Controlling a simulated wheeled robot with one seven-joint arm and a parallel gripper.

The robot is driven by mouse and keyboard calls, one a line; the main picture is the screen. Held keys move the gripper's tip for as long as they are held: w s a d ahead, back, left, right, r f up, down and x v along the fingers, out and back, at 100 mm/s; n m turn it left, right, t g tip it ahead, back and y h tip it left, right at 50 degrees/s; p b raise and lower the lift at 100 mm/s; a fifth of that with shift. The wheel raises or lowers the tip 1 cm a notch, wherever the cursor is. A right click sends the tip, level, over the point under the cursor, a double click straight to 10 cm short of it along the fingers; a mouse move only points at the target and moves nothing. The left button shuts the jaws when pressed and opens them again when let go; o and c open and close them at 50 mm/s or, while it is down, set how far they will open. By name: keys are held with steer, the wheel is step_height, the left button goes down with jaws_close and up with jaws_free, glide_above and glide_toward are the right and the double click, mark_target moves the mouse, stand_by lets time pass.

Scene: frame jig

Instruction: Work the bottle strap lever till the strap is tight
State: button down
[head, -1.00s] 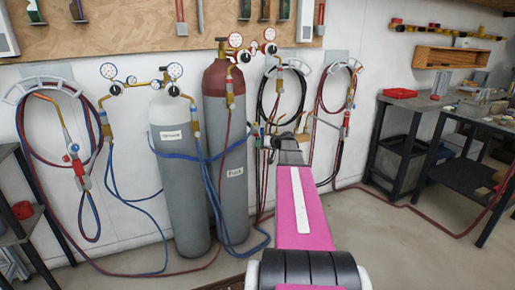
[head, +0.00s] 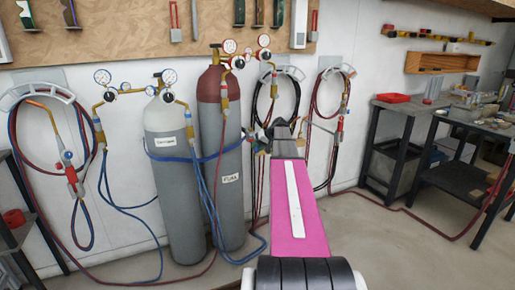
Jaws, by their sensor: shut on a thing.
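Two tall gas bottles stand against the wall: a grey one with a white top (head: 170,195) and a grey one with a dark red top (head: 212,95). A blue strap (head: 185,158) runs across the front of both at mid-height. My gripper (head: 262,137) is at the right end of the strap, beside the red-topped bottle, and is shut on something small. I take it to be the strap lever, but my own wrist and arm largely hide it. I cannot tell from here how tight the strap is.
Gauges (head: 229,47) and hoses hang around the bottles. Coiled hoses hang on wall brackets at left (head: 40,92) and right (head: 338,70). Dark workbenches (head: 398,105) stand at the right. A red hose trails over the floor, which is otherwise clear at front right.

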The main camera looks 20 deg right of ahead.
steer(key=c, duration=0.8)
jaws_free()
steer(key=v, duration=1)
steer(key=shift+s+d+r, duration=0.2)
steer(key=shift+d+r, duration=0.05)
